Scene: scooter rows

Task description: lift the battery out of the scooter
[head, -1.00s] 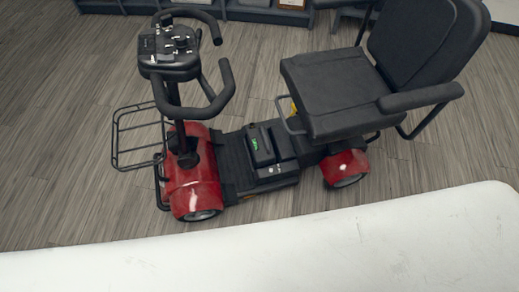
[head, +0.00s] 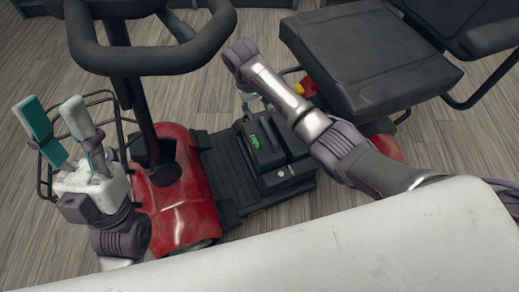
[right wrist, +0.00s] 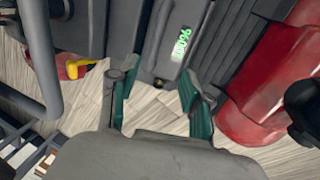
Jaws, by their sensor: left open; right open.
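The red and black scooter (head: 172,205) stands before me. Its battery (head: 263,147), a dark case with a green display, sits in the footwell between the front column and the seat. In the right wrist view the battery (right wrist: 172,48) lies beyond the fingertips. My right gripper (right wrist: 157,76) is open and empty, its teal fingers apart and pointing toward the battery. My left gripper (head: 50,108) is open and empty by the front basket, away from the battery.
The handlebar (head: 150,50) and front basket (head: 100,125) are close to my left arm. The seat (head: 365,60) overhangs behind the battery, close to my right arm. A yellow lever (right wrist: 83,68) shows near the seat base.

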